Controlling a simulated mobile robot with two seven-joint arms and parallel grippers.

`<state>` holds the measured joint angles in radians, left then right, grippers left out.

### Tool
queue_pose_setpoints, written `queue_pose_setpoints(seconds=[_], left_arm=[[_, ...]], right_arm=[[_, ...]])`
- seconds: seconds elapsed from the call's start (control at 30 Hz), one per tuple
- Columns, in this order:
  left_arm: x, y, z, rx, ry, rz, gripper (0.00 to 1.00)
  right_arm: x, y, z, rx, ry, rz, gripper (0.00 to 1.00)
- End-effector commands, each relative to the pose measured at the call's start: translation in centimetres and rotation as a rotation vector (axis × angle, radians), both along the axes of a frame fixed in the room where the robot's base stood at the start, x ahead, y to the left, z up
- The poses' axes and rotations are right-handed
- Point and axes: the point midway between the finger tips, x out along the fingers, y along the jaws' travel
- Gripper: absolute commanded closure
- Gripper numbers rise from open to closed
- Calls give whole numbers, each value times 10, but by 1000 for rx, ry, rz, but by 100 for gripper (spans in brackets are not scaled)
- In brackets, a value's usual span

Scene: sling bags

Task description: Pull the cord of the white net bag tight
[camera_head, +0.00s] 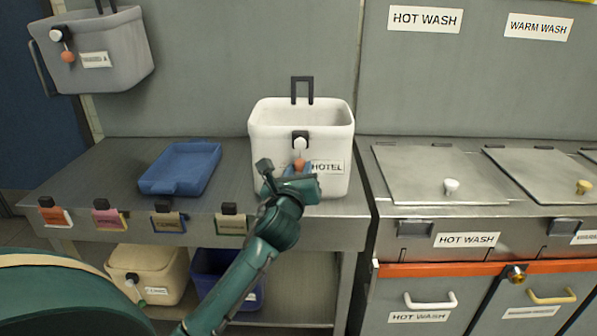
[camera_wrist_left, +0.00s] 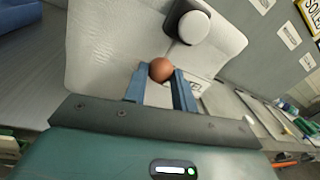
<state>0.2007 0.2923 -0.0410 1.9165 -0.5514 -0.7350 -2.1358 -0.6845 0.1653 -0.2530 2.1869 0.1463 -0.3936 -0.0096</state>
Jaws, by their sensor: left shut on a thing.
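The white bag (camera_head: 325,143) stands upright on the grey counter, open at the top, with a HOTEL label (camera_head: 328,167) on its front. A white round knob (camera_head: 300,143) on a black mount sits on its front; it also shows in the left wrist view (camera_wrist_left: 193,27). Below the knob is a brown-orange ball (camera_head: 299,164). My left gripper (camera_head: 298,169) is in front of the bag, its blue fingers shut on the ball (camera_wrist_left: 161,69). No cord can be made out between knob and ball. My right gripper is not in view.
A blue tray (camera_head: 181,168) lies on the counter left of the bag. A grey bag (camera_head: 98,50) hangs at upper left. Lidded HOT WASH units (camera_head: 436,174) stand to the right. A beige bin (camera_head: 147,271) and a blue bin (camera_head: 210,272) sit below.

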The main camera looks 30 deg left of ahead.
Motion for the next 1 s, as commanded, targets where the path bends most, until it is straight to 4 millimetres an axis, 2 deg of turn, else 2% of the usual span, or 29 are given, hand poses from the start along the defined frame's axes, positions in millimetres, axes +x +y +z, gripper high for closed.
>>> queue_pose_setpoints(seconds=[0.3,0.4,0.7,0.73,1.0], left_arm=[[0,0,-62,1,5,-1,100],[0,0,-69,0,5,0,100],[0,0,-69,0,3,-1,100],[0,0,-69,0,3,-1,71],[0,0,-68,-1,2,-1,50]], right_arm=[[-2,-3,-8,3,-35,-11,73],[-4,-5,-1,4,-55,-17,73],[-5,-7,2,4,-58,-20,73],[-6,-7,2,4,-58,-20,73],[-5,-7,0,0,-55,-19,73]])
